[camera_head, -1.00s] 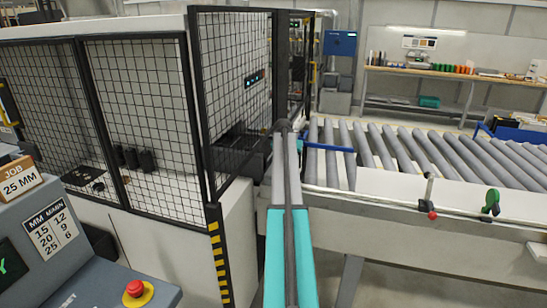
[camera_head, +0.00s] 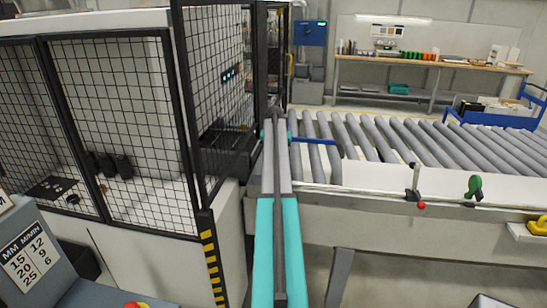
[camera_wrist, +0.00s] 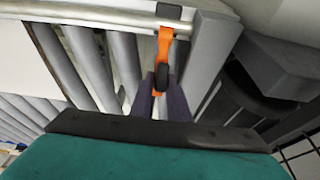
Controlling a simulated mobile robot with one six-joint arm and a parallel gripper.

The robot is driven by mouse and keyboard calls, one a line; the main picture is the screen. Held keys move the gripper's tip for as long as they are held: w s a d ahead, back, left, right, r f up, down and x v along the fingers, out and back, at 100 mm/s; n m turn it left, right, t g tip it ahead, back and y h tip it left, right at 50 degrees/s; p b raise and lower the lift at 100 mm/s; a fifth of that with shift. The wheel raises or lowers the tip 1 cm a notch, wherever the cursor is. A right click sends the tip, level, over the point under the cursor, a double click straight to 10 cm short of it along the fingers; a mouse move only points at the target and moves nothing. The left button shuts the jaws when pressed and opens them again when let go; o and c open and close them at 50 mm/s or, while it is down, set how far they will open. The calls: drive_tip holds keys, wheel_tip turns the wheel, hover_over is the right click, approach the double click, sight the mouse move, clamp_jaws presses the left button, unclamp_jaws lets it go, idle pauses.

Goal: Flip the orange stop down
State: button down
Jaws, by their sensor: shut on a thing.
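The orange stop (camera_wrist: 165,45) shows at the top middle of the wrist view, beside the end of a grey rail and hanging from a dark block. A black rounded knob (camera_wrist: 161,78) sits at its near end. My gripper (camera_wrist: 159,100) has its dark fingers closed on this near end, at the knob. The fingertips partly hide the stop's lower part. In the head view my arm reaches forward to the corner between the fenced machine and the roller conveyor; the stop and my gripper cannot be made out there.
The roller conveyor (camera_head: 385,140) runs to the right. Its front rail carries a red-knobbed lever (camera_head: 414,185) and a green-handled clamp (camera_head: 474,188). The black mesh fence (camera_head: 120,110) stands close on the left of my arm. A workbench (camera_head: 430,62) stands at the back.

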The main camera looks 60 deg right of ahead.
drive_tip(key=shift+s+d+r, duration=0.1)
drive_tip(key=shift+s+d, duration=0.1)
drive_tip(key=shift+d, duration=0.1)
drive_tip(key=c, duration=1.8)
unclamp_jaws()
drive_tip(key=shift+o, duration=0.2)
drive_tip(key=shift+w+a, duration=0.2)
drive_tip(key=shift+a, duration=0.05)
drive_tip(key=b+v, duration=0.5)
drive_tip(key=v, duration=0.8)
drive_tip(key=shift+r, duration=0.35)
drive_tip(key=shift+s+f, duration=0.1)
drive_tip(key=shift+s, duration=0.1)
